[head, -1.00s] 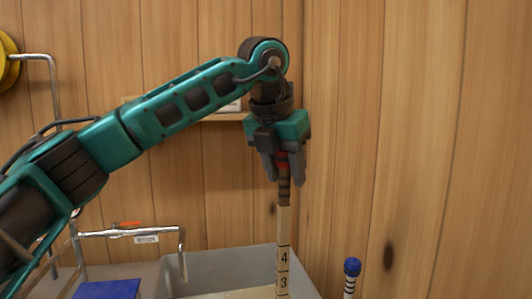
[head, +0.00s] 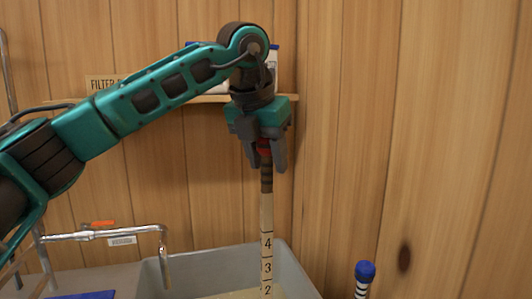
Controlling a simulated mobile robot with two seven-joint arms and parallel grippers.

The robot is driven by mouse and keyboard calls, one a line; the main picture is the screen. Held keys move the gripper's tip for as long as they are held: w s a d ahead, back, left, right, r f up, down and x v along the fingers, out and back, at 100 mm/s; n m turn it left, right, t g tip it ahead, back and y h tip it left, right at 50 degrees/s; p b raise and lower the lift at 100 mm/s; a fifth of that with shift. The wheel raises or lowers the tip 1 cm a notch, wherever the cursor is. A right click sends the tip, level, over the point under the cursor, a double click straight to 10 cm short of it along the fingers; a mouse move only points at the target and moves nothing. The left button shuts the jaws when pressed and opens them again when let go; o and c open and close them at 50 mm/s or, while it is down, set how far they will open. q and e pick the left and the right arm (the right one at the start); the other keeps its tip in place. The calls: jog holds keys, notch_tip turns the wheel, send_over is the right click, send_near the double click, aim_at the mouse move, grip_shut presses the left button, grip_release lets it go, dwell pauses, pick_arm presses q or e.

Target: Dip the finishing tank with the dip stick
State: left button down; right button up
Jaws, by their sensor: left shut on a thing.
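The dip stick (head: 267,215) is a pale wooden rod with a dark banded grip, a red part at the top and black marks numbered 4, 3 and 2. My left gripper (head: 265,165) is shut on its top end and holds it upright. The grey finishing tank (head: 285,262) stands below, with a pale surface inside. The stick's lower part hangs in front of or inside the tank; its bottom end is out of frame, so I cannot tell whether it touches the contents. My right gripper is not in view.
A metal pipe spout (head: 165,240) with an orange-handled valve (head: 103,224) reaches over the tank's left side. A blue-capped striped post (head: 364,272) stands right of the tank. A shelf (head: 205,99) is on the wooden wall behind my arm. A blue surface (head: 85,295) is lower left.

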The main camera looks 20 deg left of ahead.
pick_arm(q)
jog(key=b, duration=0.5)
send_over(267, 285)
jog(key=w, duration=0.2)
jog(key=f, duration=0.8)
jog(key=shift+s+a, duration=0.25)
jog(key=shift+a, duration=0.05)
notch_tip(267, 285, down, 8)
jog(key=b, duration=0.6)
notch_tip(267, 285, down, 9)
jog(key=b, duration=0.6)
jog(key=shift+b, duration=0.35)
jog(key=shift+f+b, duration=0.35)
jog(key=shift+f, duration=0.15)
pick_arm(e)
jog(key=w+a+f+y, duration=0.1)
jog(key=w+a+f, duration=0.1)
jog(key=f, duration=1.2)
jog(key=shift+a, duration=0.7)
pick_arm(q)
jog(key=shift+f+b, duration=0.75)
jog(key=shift+f, duration=0.25)
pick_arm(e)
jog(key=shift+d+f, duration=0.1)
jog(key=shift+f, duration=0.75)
